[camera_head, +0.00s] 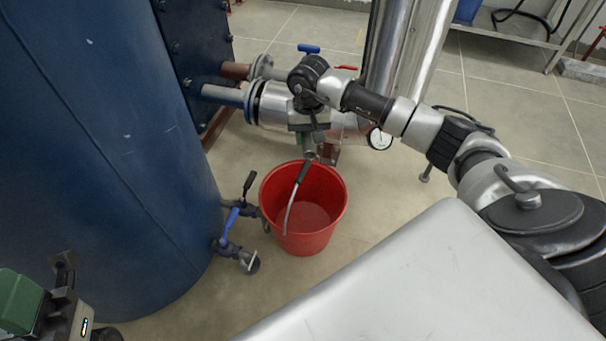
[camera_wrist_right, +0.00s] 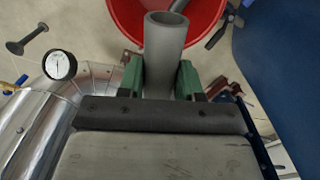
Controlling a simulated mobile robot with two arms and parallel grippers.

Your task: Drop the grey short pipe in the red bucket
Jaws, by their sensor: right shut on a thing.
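The red bucket (camera_head: 305,241) stands upright on the floor beside the blue tank, with its wire handle (camera_head: 290,208) and black grip raised across the opening. Its rim also shows at the top of the right wrist view (camera_wrist_right: 124,18). My right gripper (camera_wrist_right: 161,82) is shut on the grey short pipe (camera_wrist_right: 163,52), whose open end points toward the bucket. In the head view, my right gripper (camera_head: 308,145) is over the bucket's back rim, and the pipe is hard to make out. My left gripper (camera_head: 45,305) is partly cut off at the lower left.
Metal piping (camera_head: 275,110) and a gauge (camera_head: 379,138) stand behind the bucket. Open floor (camera_head: 385,200) lies to the bucket's right.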

